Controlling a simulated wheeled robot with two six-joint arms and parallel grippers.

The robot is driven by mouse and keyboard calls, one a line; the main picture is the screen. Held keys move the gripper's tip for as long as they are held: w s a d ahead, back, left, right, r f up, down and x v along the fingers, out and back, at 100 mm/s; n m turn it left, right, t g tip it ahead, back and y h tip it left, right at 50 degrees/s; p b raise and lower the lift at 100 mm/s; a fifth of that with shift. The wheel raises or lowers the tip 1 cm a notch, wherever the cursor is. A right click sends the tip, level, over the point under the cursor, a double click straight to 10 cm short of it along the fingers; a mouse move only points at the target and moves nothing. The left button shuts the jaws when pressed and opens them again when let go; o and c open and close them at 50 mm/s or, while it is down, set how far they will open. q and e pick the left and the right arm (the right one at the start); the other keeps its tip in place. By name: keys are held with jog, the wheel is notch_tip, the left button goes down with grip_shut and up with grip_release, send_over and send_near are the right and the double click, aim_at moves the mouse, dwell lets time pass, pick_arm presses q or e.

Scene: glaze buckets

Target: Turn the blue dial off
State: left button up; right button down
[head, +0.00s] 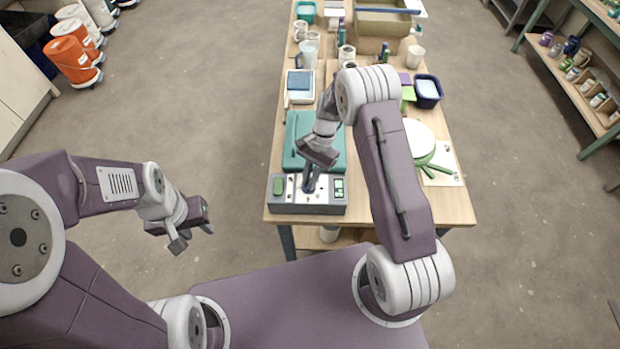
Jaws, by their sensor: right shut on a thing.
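A grey control box (307,209) sits at the near end of the wooden table, with a pale top panel, a green part on its left and a green switch block (339,189) on its right. My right gripper (309,187) points down onto the middle of that panel and is shut on the blue dial. The fingers hide the dial, so its setting cannot be read. My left gripper (192,242) is open and empty over the floor, left of the table and apart from it.
A teal case (335,150) lies right behind the box. A round white-topped item with green legs (419,137) stands to the right. A navy tub (428,90), cups and trays fill the far table. Orange buckets (72,61) stand far left.

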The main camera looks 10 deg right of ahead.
jog(key=n+h, duration=0.1)
jog(key=n, duration=0.2)
jog(key=n+g+h, duration=0.1)
jog(key=n, duration=0.2)
jog(key=shift+w+a, duration=0.15)
jog(key=shift+n, duration=0.4)
jog(key=c, duration=1.4)
grip_release()
jog(key=shift+c, duration=0.2)
jog(key=shift+w+r+b, duration=0.2)
jog(key=shift+r+b, duration=0.15)
jog(key=shift+r, duration=0.05)
jog(key=a+b+v, duration=0.1)
jog(key=v, duration=0.7)
jog(key=shift+d, duration=0.45)
jog(key=shift+r, duration=0.1)
